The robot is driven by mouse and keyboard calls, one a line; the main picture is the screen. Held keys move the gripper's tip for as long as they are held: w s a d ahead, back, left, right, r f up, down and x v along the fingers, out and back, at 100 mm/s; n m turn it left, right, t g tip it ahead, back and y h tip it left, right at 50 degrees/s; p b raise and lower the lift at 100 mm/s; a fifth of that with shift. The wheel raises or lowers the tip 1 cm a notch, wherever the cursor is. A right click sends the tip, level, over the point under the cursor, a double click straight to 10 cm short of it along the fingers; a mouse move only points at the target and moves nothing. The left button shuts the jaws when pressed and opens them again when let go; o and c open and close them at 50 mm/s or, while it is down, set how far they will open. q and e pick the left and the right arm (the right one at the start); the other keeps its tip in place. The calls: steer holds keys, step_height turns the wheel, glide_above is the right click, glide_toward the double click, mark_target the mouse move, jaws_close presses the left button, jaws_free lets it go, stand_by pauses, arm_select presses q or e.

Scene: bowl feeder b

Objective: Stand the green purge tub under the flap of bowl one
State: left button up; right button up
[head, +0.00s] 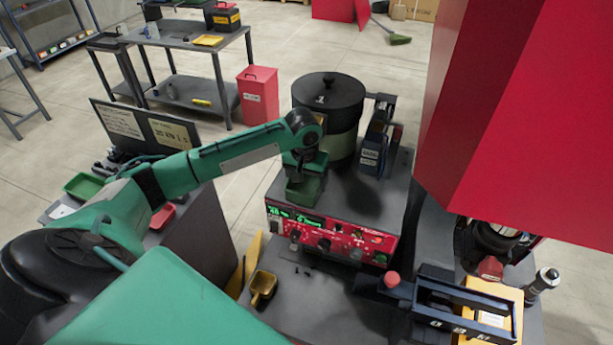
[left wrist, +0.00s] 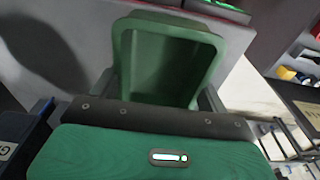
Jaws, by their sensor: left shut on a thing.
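The green purge tub (head: 304,193) is in my left gripper (head: 306,172), beside the front of bowl one (head: 326,97), a dark lidded bowl marked 1. The tub is over the front left part of the grey feeder deck (head: 350,205). I cannot tell whether its base touches the deck. In the left wrist view the tub (left wrist: 190,98) shows its open, empty-looking inside between the fingers of my left gripper (left wrist: 163,95), which is shut on it. The flap of bowl one cannot be made out.
A red control panel (head: 325,238) fronts the deck. A dark unit (head: 374,145) stands right of the bowl. Another green tray (head: 84,186) lies at left, and a yellow scoop (head: 263,287) lies below. A large red block (head: 540,110) fills the upper right.

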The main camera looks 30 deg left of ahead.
mark_target(305, 192)
arm_select(q)
steer(key=shift+f, duration=0.1)
steer(key=o, duration=1.1)
steer(key=shift+c, duration=0.2)
steer(key=shift+r+b, duration=0.3)
steer(key=shift+r, duration=0.05)
step_height(305, 192, up, 12)
steer(key=s+b, duration=0.1)
steer(key=b, duration=0.3)
steer(key=shift+s+d+f, duration=0.2)
steer(key=shift+f, duration=0.05)
